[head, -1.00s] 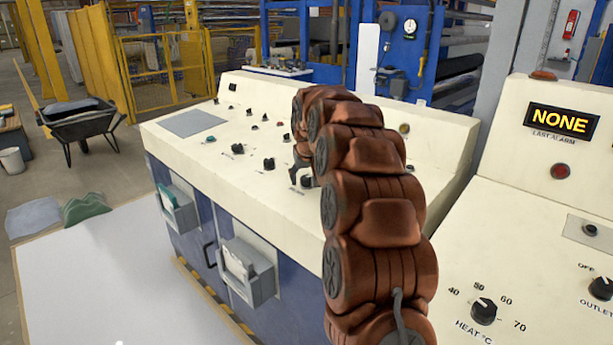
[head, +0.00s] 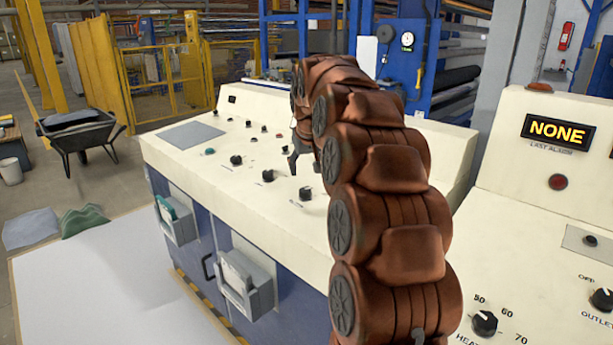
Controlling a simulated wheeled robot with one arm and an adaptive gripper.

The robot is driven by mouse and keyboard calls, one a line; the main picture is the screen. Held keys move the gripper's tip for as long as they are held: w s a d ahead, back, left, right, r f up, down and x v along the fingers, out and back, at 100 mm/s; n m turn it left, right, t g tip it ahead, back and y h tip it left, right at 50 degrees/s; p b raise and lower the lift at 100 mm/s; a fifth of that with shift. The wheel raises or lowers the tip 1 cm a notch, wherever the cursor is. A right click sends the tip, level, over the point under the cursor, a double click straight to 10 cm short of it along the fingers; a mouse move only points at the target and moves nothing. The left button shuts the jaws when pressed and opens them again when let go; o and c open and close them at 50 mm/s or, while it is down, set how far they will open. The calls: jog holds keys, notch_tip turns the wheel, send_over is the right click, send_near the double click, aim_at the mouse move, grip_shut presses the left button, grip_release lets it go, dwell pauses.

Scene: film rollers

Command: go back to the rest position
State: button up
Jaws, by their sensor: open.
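My gripper (head: 293,162) shows as small dark fingers at the far end of my brown arm. It is open and hangs over the cream control console, above and left of the nearest black knob (head: 305,193). No object shows in the fingers. Part of the gripper is hidden behind my own arm. The console top (head: 250,205) slopes below it with several black knobs and small buttons, and a gap shows between the fingers and the nearest knob.
A second panel (head: 545,230) with a heat dial (head: 484,323), an alarm display (head: 558,130) and a red lamp stands close on the right. A wheelbarrow (head: 80,135) stands beyond.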

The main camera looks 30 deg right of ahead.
jog(key=shift+s+a+r, duration=0.15)
jog(key=shift+s+r, duration=0.05)
jog(key=shift+r, duration=0.3)
dwell(0.4)
jog(key=s+a+f+n+g+y, duration=0.1)
jog(key=s+a+f, duration=0.1)
jog(key=s+a, duration=0.3)
jog(key=s+a+f+g, duration=0.1)
jog(key=s+a+f, duration=0.2)
jog(key=a, duration=0.3)
jog(key=s+a+f+n+g+y, duration=0.15)
jog(key=s+a+f, duration=0.35)
jog(key=s, duration=0.7)
jog(key=s+a+f+g, duration=0.3)
jog(key=s+a+f, duration=0.1)
jog(key=s, duration=0.7)
jog(key=s+a+f+n+g, duration=0.15)
jog(key=s+a+f, duration=0.35)
jog(key=s, duration=0.7)
notch_tip(320, 180, up, 15)
jog(key=t+p, duration=0.1)
jog(key=p, duration=1.3)
jog(key=shift+w+f+m, duration=0.15)
jog(key=shift+w+m, duration=0.15)
jog(key=shift+a, duration=0.1)
